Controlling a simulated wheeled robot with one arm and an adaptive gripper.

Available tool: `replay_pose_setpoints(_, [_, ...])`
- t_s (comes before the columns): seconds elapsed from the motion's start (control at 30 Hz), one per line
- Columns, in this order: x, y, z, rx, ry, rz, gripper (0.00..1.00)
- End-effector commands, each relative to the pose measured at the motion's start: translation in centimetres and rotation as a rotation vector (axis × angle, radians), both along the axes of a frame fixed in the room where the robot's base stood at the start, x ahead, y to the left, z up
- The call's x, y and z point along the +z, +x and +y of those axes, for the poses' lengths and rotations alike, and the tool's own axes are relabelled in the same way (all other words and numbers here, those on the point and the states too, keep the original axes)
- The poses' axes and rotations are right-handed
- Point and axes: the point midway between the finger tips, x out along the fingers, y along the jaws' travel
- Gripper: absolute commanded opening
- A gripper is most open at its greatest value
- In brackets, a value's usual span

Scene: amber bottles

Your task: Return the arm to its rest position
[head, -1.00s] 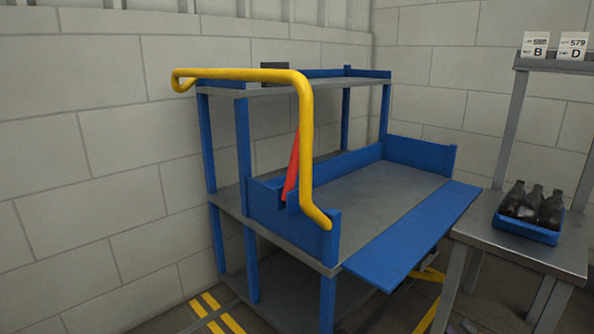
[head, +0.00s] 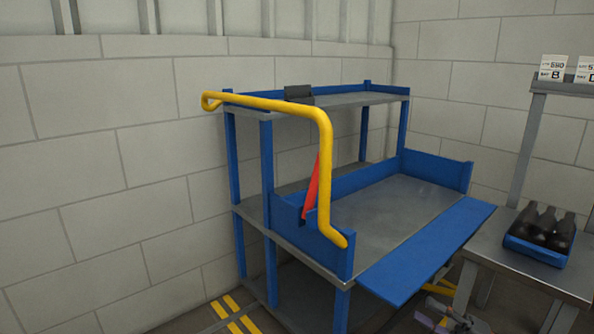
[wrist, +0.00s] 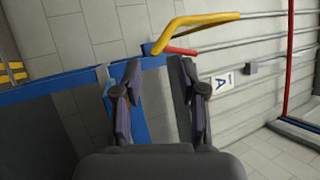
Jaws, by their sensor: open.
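My gripper (wrist: 161,88) shows at the bottom middle of the wrist view. Its two dark fingers with purple-grey pads stand apart, and nothing is held between them. Beyond the fingertips are blue and grey parts of the cart. In the head view, a small grey and purplish shape at the lower right edge may be part of my arm, but I cannot tell. The rest of the arm is not visible.
A blue and grey shelf cart (head: 400,205) with a yellow handle (head: 325,150) and red lever (head: 312,188) stands ahead. At right, a metal table (head: 530,270) bears a blue tray (head: 535,252) of dark bottles. An A sign (wrist: 222,83) shows in the wrist view.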

Motion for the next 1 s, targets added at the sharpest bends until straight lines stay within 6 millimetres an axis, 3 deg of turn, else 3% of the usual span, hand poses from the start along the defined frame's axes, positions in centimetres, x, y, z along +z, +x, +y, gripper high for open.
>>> replay_pose_setpoints(0.03, [3.5,-0.4,2.0,0.064,-0.027,-0.001,0.41])
replay_pose_setpoints(0.1, [5.9,-1.0,4.5,0.146,-0.066,0.016,0.41])
replay_pose_setpoints(0.3, [12.1,-3.9,10.9,0.356,-0.206,0.062,0.41])
replay_pose_setpoints(0.5, [16.9,-7.7,15.9,0.531,-0.378,0.116,0.41])
replay_pose_setpoints(0.7, [20.9,-12.2,19.3,0.668,-0.575,0.173,0.41])
replay_pose_setpoints(1.0, [25.2,-18.6,21.4,0.783,-0.909,0.264,0.41])
